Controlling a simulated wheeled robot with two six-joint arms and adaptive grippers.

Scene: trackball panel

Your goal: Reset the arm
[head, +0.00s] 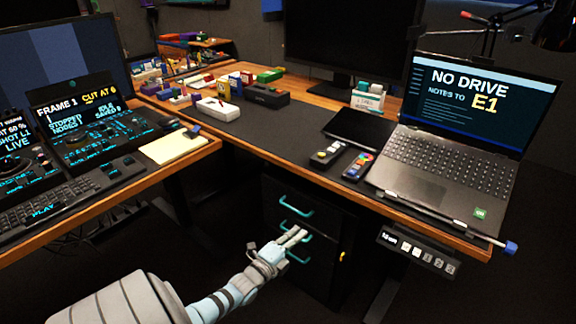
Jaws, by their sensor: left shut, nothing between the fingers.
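My left arm comes in from the bottom left, and my left gripper (296,237) is shut with nothing in it. It appears in front of the dark drawer cabinet (327,222) under the desk, below the desk's front edge. Its fingers overlap the teal drawer handles (296,205) in the picture; I cannot tell whether they touch. The control panel (88,125) with lit screens stands on the left desk, well apart from the gripper. My right gripper is out of view.
A laptop (455,150) and two remotes (340,160) lie on the right desk. A notepad (174,146) lies at the left desk's edge. Several small coloured boxes (235,90) stand at the back. A height controller (417,250) hangs under the right desk edge.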

